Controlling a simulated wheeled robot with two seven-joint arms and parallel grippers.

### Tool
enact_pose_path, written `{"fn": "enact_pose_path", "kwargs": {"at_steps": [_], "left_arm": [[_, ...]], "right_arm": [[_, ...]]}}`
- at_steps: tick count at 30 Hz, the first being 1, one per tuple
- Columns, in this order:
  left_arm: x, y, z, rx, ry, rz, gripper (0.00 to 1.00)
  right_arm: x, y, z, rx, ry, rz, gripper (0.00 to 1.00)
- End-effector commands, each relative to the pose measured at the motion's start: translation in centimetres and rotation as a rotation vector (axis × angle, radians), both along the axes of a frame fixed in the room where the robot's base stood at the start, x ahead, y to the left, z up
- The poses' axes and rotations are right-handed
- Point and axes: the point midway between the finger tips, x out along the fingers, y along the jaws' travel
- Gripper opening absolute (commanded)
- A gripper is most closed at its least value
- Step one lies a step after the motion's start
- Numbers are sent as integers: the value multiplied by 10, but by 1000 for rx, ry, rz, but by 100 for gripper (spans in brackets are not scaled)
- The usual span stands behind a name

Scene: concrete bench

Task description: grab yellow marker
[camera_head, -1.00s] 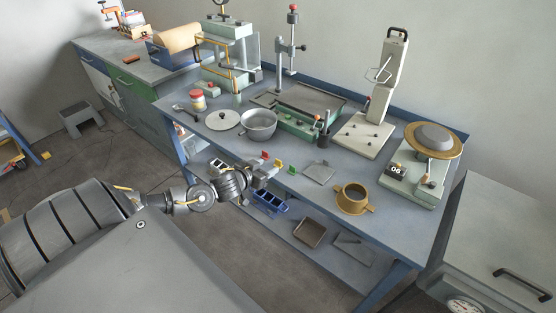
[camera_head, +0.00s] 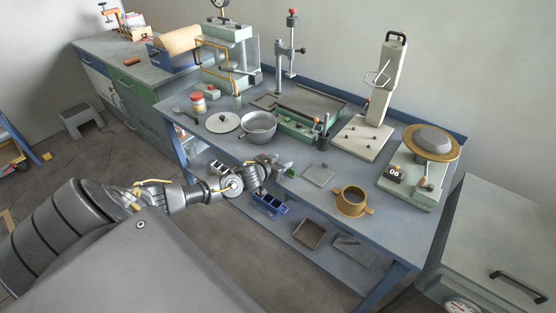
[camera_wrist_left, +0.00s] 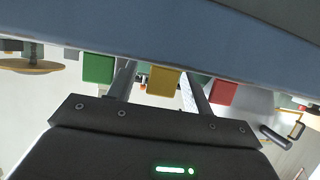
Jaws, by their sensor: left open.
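In the left wrist view, a yellow marker (camera_wrist_left: 163,83) shows as a small block at the bench edge. It appears between the two spread fingers of my left gripper (camera_wrist_left: 158,78), which is open. Whether the fingers touch it cannot be told. A green marker (camera_wrist_left: 98,68) is to its left and a red marker (camera_wrist_left: 223,92) to its right, both outside the fingers. In the head view my left gripper (camera_head: 277,170) is at the bench's front edge and hides the yellow and red markers. The green marker (camera_head: 291,172) shows just beyond it. My right gripper is not in view.
The blue-grey bench (camera_head: 300,198) carries a grey pot (camera_head: 258,127), a lid (camera_head: 222,122), a flat grey plate (camera_head: 318,174) and a brass two-handled pot (camera_head: 352,201). A blue divided tray (camera_head: 268,205) sits on the shelf below. A scale (camera_head: 412,180) stands at the right.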

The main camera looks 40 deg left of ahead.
Motion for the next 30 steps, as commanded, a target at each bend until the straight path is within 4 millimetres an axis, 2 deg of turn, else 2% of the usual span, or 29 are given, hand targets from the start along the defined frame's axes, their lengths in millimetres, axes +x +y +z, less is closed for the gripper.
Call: {"fn": "enact_pose_path", "kwargs": {"at_steps": [7,18,26,30], "left_arm": [[1,0,-1,0,0,0,51],[1,0,0,0,0,1,4],[1,0,0,0,-1,0,3],[1,1,7,0,-2,1,3]], "right_arm": [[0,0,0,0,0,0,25],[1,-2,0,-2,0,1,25],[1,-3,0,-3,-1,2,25],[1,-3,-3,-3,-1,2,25]]}}
